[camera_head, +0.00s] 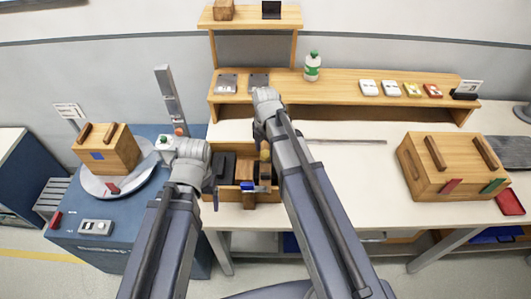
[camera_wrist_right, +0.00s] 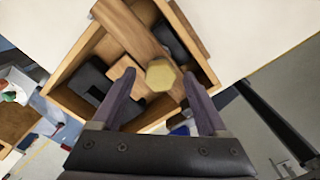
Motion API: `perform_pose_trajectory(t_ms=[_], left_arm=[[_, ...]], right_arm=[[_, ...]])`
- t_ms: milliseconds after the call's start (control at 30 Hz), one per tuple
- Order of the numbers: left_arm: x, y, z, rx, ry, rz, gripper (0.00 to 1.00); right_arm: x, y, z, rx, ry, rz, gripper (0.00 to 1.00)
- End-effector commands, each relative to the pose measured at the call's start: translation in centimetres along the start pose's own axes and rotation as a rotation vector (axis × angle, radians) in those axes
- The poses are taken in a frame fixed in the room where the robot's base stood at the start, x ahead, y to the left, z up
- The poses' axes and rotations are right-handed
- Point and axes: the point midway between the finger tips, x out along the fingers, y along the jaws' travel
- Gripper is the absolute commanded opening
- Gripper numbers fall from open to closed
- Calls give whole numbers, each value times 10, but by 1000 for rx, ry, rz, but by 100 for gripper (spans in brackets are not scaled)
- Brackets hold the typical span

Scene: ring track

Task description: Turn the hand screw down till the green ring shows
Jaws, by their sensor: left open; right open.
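A brass-coloured six-sided knob (camera_wrist_right: 161,74), which looks like the hand screw, shows from above in the right wrist view. It lies between the fingertips of my right gripper (camera_wrist_right: 160,78), which is open, with a gap to each side; whether the tips are level with it I cannot tell. In the head view the knob's part (camera_head: 265,151) shows beside my right wrist. No green ring is visible on it. A wooden bar (camera_wrist_right: 128,28) runs beside the knob over an open wooden box (camera_head: 235,195). My left gripper (camera_head: 210,187) is open and empty near the box's left side.
The box holds dark blocks and a wooden block (camera_wrist_right: 122,72). A blue table (camera_head: 130,238) with a round plate (camera_head: 138,187) and a wooden case (camera_head: 108,148) stands left. A larger wooden case (camera_head: 450,168) sits right. The white tabletop (camera_head: 350,165) between is mostly clear.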

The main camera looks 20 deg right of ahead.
Motion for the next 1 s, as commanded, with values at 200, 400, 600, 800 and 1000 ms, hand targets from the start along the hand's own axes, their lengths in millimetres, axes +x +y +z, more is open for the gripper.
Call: perform_pose_trajectory(t_ms=[200, 400, 600, 800, 1000], left_arm=[[-1, 0, 0, 0, 0, 0, 85], [-1, 0, 0, 0, 0, 0, 85], [0, 0, 0, 0, 0, 0, 85], [0, 0, 0, 0, 0, 0, 85], [0, 0, 0, 0, 0, 0, 85]], right_arm=[[-1, 0, 0, 0, 0, 0, 63], [-1, 0, 0, 0, 0, 0, 40], [0, 0, 0, 0, 0, 0, 18], [0, 0, 0, 0, 0, 0, 0], [0, 0, 0, 8, 0, 0, 0]])
